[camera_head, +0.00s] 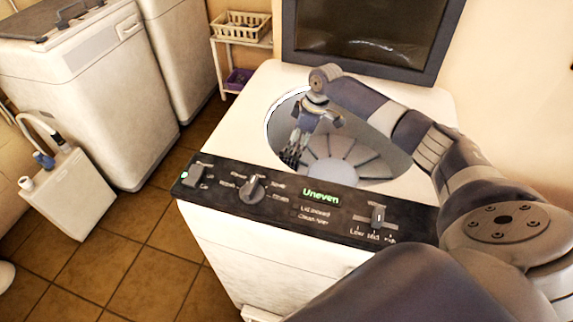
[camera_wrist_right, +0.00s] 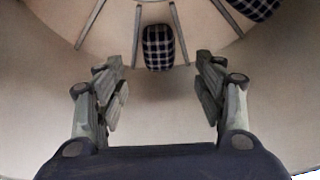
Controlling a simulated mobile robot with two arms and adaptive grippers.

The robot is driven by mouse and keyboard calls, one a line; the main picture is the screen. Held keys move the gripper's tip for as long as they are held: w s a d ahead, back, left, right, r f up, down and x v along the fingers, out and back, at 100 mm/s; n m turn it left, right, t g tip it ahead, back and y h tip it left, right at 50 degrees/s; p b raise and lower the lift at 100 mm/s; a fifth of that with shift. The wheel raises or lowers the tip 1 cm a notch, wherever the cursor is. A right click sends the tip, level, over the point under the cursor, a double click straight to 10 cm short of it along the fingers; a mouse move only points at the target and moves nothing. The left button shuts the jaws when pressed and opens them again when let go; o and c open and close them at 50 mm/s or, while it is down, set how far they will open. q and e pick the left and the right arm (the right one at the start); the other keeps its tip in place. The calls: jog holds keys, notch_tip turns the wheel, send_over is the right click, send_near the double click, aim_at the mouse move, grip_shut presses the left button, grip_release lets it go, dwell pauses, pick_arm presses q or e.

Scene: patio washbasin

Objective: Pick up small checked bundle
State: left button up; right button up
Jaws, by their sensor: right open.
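In the right wrist view a small dark checked bundle (camera_wrist_right: 158,47) lies on the drum floor between two ribs, ahead of my fingers and roughly centred between them. A second checked piece (camera_wrist_right: 262,6) is cut off at the top right edge. My right gripper (camera_wrist_right: 160,85) is open and empty, with a finger on each side of the bundle's line and no contact visible. In the head view my right gripper (camera_head: 294,155) reaches down into the round drum (camera_head: 345,160) of the top-loading washer, near its left wall. The bundle is not clearly visible there. My left gripper is not in view.
The washer's control panel (camera_head: 305,200) shows "Uneven" along the front edge. Its dark lid (camera_head: 365,35) stands raised behind the opening. The drum wall is close around my gripper. Another white appliance (camera_head: 90,90) and a small rack with a basket (camera_head: 240,25) stand at left.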

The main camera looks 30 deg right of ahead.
aim_at(290, 158)
jog(key=p+x, duration=0.1)
jog(key=x, duration=0.7)
jog(key=shift+w, duration=0.1)
jog(key=shift+c, duration=0.6)
jog(key=c, duration=1.2)
